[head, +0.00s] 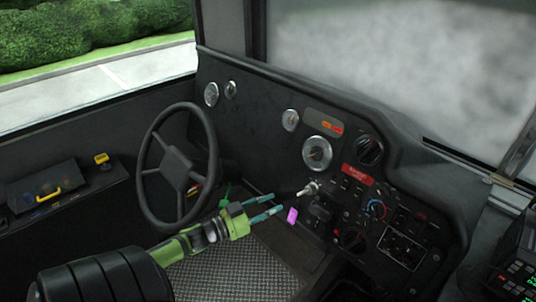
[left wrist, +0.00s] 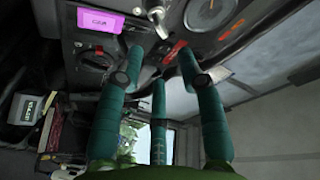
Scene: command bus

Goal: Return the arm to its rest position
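My left gripper (head: 277,202) is green with teal fingers. It reaches in from the left, in front of the dashboard (head: 262,120) and to the right of the steering wheel (head: 178,168). In the left wrist view its fingers (left wrist: 161,62) are spread, with nothing between them. A silver key-like piece (head: 308,190) sticks out of the panel just beyond the fingertips; it also shows in the left wrist view (left wrist: 158,20). A magenta tag (head: 292,215) hangs below it and shows at the upper left in the left wrist view (left wrist: 100,20). My right gripper is out of view.
The dashboard carries round gauges (head: 317,153), knobs (head: 370,150) and a red label (head: 357,174) close to the gripper. A side console (head: 65,200) with a yellow handle (head: 47,194) lies at the left. The ridged metal floor (head: 240,268) is open below the arm.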

